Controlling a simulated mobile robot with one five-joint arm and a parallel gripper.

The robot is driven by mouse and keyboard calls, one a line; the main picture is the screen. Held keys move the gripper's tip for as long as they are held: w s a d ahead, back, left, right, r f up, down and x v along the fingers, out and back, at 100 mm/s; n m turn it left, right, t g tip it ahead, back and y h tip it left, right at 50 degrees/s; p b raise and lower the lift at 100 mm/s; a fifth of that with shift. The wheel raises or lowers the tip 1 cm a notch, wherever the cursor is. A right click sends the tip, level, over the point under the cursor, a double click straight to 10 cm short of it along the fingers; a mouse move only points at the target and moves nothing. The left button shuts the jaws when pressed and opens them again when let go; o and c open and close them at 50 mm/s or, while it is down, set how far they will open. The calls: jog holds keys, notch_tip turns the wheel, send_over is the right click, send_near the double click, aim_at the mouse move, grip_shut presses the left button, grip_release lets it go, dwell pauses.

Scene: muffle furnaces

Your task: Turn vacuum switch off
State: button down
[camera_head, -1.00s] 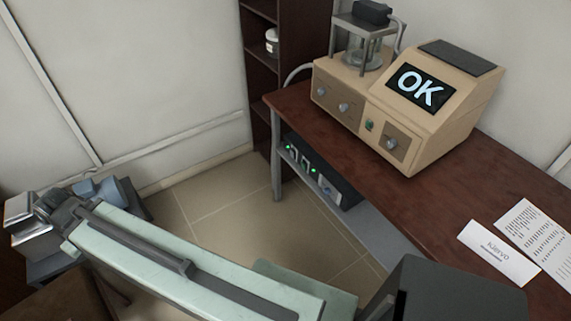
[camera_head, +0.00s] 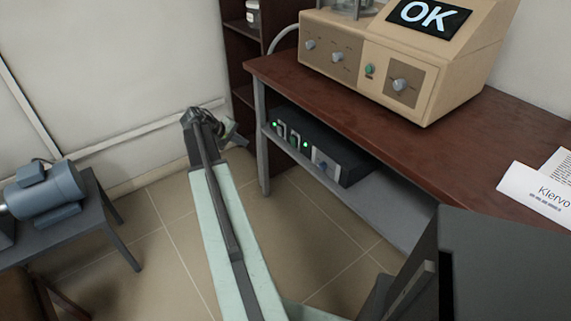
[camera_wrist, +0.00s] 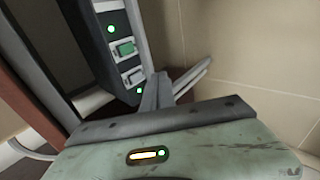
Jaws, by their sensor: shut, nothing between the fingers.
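A dark control box (camera_head: 316,148) sits on the shelf under the table, with two switches and green lights on its front. In the wrist view, its panel (camera_wrist: 115,62) shows tilted, with a green-lit rocker switch (camera_wrist: 125,47) and a second switch (camera_wrist: 135,77). A green light glows beside each. I cannot read which switch is for vacuum. My gripper (camera_head: 232,132) is shut and empty, left of the box and apart from it in the head view. Its narrow fingers (camera_wrist: 158,84) show just below the panel in the wrist view.
A beige machine (camera_head: 395,65) reading "OK" stands on the brown table (camera_head: 450,140). The table leg (camera_head: 262,140) stands between my gripper and the box in the head view. A blue motor (camera_head: 48,192) rests on a low stand at left. Open tiled floor lies between.

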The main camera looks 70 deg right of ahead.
jog(key=s+d+f+g+b, duration=0.1)
jog(key=s+d, duration=0.5)
jog(key=shift+f+m, duration=0.3)
jog(key=shift+f, duration=0.05)
jog(key=b, duration=0.6)
send_near(292, 143)
jog(key=a+f+x, duration=0.1)
jog(key=x, duration=0.3)
jog(key=shift+s+d+r, duration=0.15)
jog(key=shift+s+d, duration=0.3)
jog(key=shift+d, duration=0.35)
